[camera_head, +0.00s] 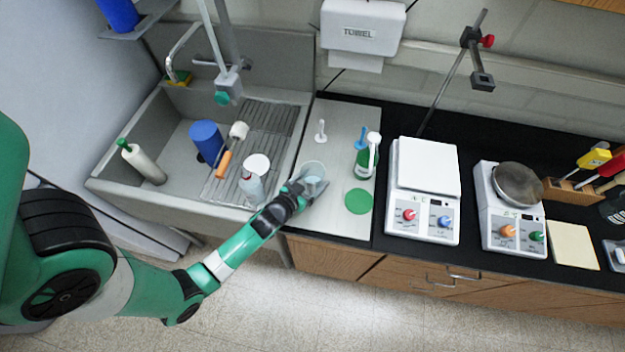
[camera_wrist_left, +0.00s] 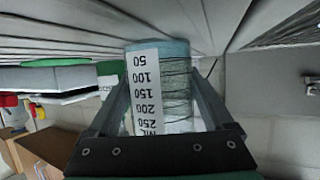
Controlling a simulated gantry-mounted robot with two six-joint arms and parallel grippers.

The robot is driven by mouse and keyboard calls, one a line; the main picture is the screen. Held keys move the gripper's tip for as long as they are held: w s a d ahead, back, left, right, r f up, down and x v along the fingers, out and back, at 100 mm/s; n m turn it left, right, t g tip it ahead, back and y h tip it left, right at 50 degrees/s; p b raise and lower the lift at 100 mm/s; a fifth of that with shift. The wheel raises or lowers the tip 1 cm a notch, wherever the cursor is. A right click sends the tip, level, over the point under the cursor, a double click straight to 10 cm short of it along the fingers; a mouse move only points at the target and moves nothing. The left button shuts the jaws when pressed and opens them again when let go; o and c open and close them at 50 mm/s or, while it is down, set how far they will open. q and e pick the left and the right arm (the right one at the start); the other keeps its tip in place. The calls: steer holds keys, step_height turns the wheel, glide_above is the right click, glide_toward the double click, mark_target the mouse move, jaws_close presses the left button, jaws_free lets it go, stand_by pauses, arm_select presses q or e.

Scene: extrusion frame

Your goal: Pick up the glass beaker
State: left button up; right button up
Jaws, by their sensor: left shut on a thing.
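The glass beaker (camera_head: 313,181) is at the left edge of the pale board beside the sink, at the tip of my left arm. In the left wrist view the beaker (camera_wrist_left: 176,85) shows its white scale label with numbers from 50 to 250, and it sits between my left gripper's two fingers. My left gripper (camera_head: 300,190) is shut on the beaker, with one finger on each side of it. Whether the beaker's base touches the board is hard to tell. My right gripper is not in view.
Left is the sink (camera_head: 110,180) with a blue cup (camera_head: 206,138), brush and bottles. A green-bodied bottle (camera_head: 366,160), small stoppers and a green disc (camera_head: 358,201) are right of the beaker.

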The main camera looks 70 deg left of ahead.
arm_select(q)
steer(key=shift+c, duration=1.3)
steer(key=shift+r, duration=0.1)
steer(key=shift+r+p, duration=0.45)
steer(key=shift+r, duration=0.55)
steer(key=s+d+r+p, duration=0.4)
steer(key=s+d+r, duration=0.2)
steer(key=d+r, duration=0.5)
steer(key=shift+s+d+p, duration=0.35)
steer(key=shift+s+d, duration=0.05)
steer(key=shift+d, duration=0.2)
